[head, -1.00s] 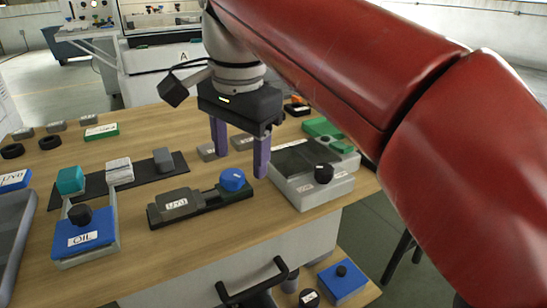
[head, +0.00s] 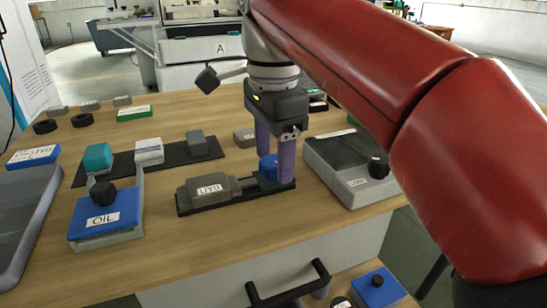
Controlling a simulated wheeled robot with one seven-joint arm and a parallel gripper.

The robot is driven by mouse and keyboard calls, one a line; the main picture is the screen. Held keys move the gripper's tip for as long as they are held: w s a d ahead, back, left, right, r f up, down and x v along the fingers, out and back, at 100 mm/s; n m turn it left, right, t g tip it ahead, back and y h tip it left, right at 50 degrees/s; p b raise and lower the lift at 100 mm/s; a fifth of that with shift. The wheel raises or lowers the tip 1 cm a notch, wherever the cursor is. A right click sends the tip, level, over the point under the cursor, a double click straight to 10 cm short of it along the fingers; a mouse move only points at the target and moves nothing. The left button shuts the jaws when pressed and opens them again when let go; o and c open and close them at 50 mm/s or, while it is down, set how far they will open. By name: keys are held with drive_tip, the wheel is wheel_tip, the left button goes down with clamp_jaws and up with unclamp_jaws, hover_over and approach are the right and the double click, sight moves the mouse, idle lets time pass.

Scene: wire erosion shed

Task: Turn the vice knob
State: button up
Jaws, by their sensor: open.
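The vice (head: 208,190) is a dark grey block labelled LIYU on a black base, lying on the wooden table. Its blue knob (head: 267,165) is at the right end of the vice. My gripper (head: 275,175) points down over that end, with its two purple fingers apart. One finger is behind or left of the knob and the other is in front and to the right, so the knob shows between them and is partly hidden. I cannot tell whether either finger touches it.
A grey box with a black knob (head: 341,169) stands close to the right of my gripper. A blue OIL box (head: 103,222) is at the left. A black mat (head: 123,168) with small blocks lies behind the vice. The table (head: 190,250) in front is clear.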

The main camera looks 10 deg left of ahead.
drive_tip(key=c, duration=1)
drive_tip(key=shift+o, duration=0.2)
